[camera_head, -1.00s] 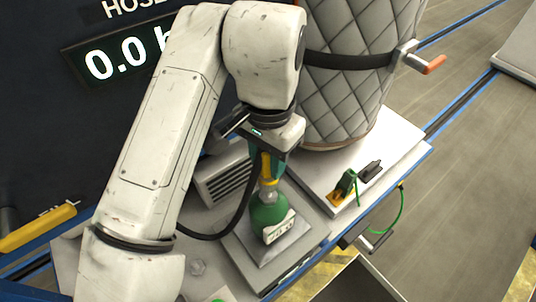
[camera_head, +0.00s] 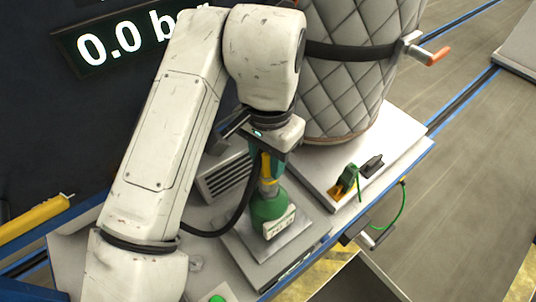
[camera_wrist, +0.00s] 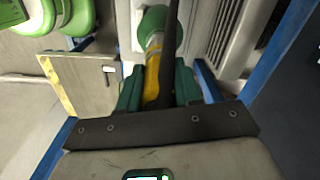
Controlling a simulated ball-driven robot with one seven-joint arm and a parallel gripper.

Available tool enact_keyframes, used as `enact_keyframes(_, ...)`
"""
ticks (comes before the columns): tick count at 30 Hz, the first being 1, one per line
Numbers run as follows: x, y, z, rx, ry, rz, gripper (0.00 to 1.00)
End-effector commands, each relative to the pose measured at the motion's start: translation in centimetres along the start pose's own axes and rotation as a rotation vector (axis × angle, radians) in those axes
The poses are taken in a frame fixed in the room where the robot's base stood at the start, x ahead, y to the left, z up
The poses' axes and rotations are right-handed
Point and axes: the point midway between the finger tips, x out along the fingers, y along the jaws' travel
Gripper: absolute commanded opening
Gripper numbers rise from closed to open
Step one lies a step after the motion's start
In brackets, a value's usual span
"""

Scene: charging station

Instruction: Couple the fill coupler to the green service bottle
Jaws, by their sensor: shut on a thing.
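My gripper (camera_head: 267,163) is shut on the yellow fill coupler (camera_head: 268,173), holding it upright above the green service bottle (camera_head: 267,207). The bottle has a pale label and stands on a grey plate. The coupler's lower end is at the bottle's grey neck; I cannot tell if it is seated or only touching. In the wrist view the green fingers hold the yellow coupler (camera_wrist: 152,78) on both sides, with the green bottle (camera_wrist: 153,22) beyond it. A black hose runs from the coupler and hides part of it.
A quilted grey tank (camera_head: 345,70) with a black strap stands behind right. A green and yellow fitting (camera_head: 346,182) and a black one (camera_head: 371,166) sit on the white platform. A grey vented box (camera_head: 225,177) is close left of my gripper. A display (camera_head: 130,35) reads 0.0.

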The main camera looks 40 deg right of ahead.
Motion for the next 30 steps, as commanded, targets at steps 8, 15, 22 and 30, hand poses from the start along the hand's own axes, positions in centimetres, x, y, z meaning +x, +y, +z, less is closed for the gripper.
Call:
enact_keyframes(8, 0.7, 0.0, 0.0, 0.0, 0.0, 0.0, 0.0)
enact_keyframes(15, 1.3, 0.0, 0.0, 0.0, 0.0, 0.0, 0.0)
enact_keyframes(22, 1.8, 0.0, 0.0, 0.0, 0.0, 0.0, 0.0)
enact_keyframes(30, 1.9, 0.0, 0.0, 0.0, 0.0, 0.0, 0.49)
